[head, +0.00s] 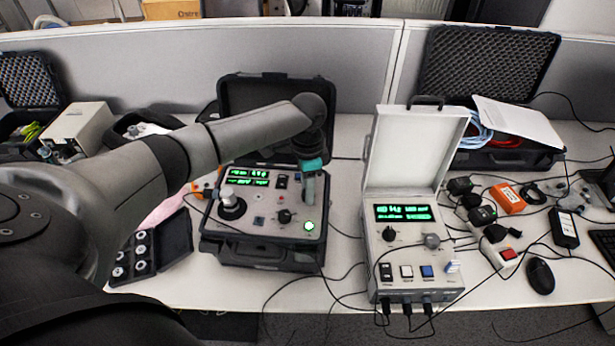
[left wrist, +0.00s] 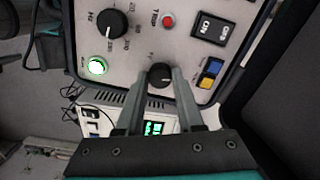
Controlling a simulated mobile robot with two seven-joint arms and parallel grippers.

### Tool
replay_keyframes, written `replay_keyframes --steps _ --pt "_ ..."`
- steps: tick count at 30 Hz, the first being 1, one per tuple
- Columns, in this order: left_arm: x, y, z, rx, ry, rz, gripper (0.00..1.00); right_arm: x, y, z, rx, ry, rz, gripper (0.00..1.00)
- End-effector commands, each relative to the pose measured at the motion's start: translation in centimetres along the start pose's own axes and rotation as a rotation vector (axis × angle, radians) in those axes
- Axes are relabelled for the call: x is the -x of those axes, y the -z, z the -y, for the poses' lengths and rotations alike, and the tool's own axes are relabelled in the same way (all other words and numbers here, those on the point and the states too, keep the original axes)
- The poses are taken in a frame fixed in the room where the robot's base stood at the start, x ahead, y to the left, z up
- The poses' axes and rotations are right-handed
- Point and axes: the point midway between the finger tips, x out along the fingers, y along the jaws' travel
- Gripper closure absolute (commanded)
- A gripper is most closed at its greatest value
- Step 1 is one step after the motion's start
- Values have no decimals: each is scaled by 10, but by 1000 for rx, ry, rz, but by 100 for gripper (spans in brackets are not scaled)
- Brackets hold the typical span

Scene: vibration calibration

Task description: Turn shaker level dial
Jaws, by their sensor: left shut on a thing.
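The shaker unit (head: 265,226) is a black case with a grey panel, standing open on the table. A small black level dial (left wrist: 160,72) shows in the left wrist view, near the panel's edge. My left gripper (left wrist: 161,84) has its two fingertips on either side of this dial and is shut on it. In the head view my left gripper (head: 308,190) reaches down to the panel's right side and hides the dial. A larger black Hz dial (left wrist: 111,25) and a lit green button (left wrist: 97,65) are beside it. My right gripper is not in view.
A white instrument box (head: 408,264) with a raised lid stands to the right. Loose cables, an orange device (head: 507,198) and a mouse (head: 540,276) lie further right. The shaker case's raised lid (head: 262,100) stands behind my gripper. A grey partition (head: 240,52) closes the back.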

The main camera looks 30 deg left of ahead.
Motion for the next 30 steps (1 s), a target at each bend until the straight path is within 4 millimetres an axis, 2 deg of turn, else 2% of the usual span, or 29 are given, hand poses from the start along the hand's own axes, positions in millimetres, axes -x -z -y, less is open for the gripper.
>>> replay_keyframes --steps 1,12,30 --pt "6 0 -2 41 -5 1 100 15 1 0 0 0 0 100" --pt "5 1 -2 381 -4 0 100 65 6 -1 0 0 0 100" --pt "3 2 -1 950 -4 -1 100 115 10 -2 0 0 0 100"
